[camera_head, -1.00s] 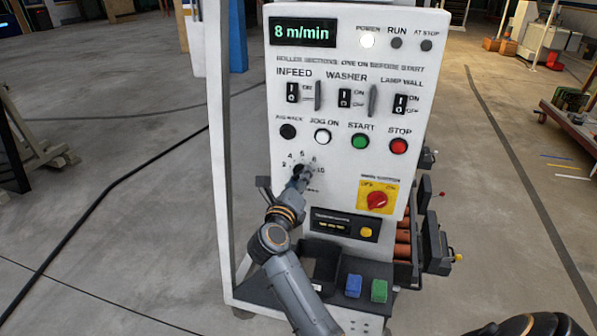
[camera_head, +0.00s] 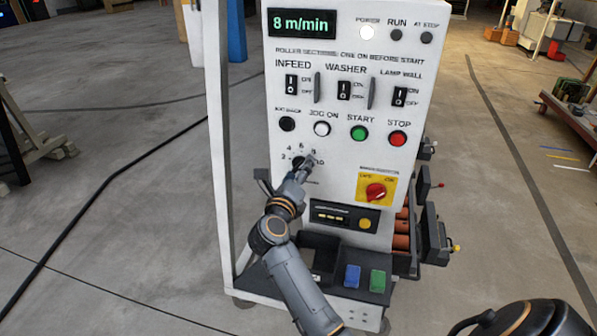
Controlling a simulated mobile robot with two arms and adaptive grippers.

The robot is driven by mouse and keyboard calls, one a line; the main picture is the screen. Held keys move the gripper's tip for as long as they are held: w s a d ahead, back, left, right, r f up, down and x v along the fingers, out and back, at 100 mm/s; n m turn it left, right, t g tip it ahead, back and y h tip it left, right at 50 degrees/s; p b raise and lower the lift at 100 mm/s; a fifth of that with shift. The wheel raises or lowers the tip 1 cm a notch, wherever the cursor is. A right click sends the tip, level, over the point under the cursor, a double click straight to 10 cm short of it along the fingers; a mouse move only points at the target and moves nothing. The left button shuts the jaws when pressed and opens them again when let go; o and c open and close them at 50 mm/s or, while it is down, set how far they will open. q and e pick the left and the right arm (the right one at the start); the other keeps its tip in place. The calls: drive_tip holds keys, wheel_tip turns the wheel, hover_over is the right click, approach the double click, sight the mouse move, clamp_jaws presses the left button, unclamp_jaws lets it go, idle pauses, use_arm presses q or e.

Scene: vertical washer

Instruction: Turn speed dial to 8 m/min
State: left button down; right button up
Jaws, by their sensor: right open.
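The speed dial (camera_head: 299,162) is a dark knob low on the white control panel (camera_head: 350,52), with a ring of numbers around it. The knob's pointer is hidden. The display (camera_head: 301,23) at the panel's top reads 8 m/min in green.
Black, white, green and red buttons sit just above the dial. A red rotary switch (camera_head: 376,191) on a yellow plate is to its right. Below are a dark tray (camera_head: 318,250) and blue and green blocks. Open concrete floor surrounds the machine.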

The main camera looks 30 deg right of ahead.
drive_tip(key=v, duration=0.7)
drive_tip(key=shift+s+a, duration=0.15)
drive_tip(key=shift+s, duration=0.05)
